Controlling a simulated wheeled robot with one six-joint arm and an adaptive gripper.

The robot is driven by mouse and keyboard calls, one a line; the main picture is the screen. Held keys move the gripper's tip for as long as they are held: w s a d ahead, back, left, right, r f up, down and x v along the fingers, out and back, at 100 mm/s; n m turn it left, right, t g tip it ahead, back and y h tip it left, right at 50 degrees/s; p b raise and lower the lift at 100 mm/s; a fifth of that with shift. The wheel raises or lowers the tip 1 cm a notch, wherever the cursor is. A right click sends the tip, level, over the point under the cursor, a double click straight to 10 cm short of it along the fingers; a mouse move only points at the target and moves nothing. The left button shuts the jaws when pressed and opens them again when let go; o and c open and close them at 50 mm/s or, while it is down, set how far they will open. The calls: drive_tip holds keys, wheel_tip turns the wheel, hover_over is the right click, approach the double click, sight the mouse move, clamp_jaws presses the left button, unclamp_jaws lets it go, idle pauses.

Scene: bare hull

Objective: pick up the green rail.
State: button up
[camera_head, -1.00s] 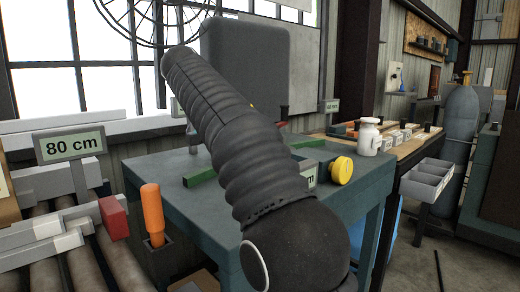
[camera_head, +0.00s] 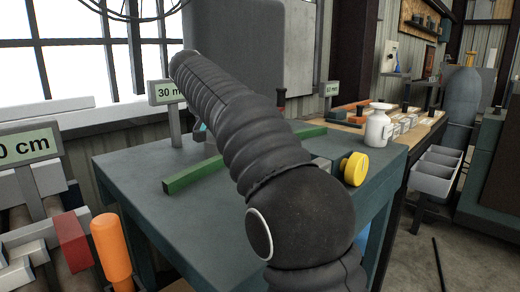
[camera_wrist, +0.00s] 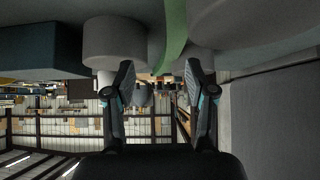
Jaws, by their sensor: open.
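The green rail (camera_head: 193,177) lies on the dark grey-green table (camera_head: 135,185) in the head view, running from front left to back right. My arm hides its middle, and its far end shows on the right of the arm. My gripper (camera_wrist: 160,68) shows in the wrist view with its two fingers apart and nothing visibly between the tips. A green strip (camera_wrist: 174,28), probably the rail, shows at the top of the wrist view, beyond and between the fingers. In the head view the arm hides most of my gripper, and its distance from the rail is unclear.
A 30 mm sign (camera_head: 165,93) stands behind the rail. A yellow round knob (camera_head: 354,169) and a white jar (camera_head: 378,126) are to the right of the arm. An orange handle (camera_head: 111,247) and a red-ended bar (camera_head: 72,240) are at the front left.

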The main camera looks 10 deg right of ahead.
drive_tip(key=shift+w+a+x, duration=0.1)
drive_tip(key=shift+a+x, duration=0.05)
drive_tip(key=shift+x, duration=1.6)
drive_tip(key=shift+w+a+x, duration=0.15)
drive_tip(key=shift+x, duration=1.55)
drive_tip(key=shift+f, duration=0.15)
clamp_jaws()
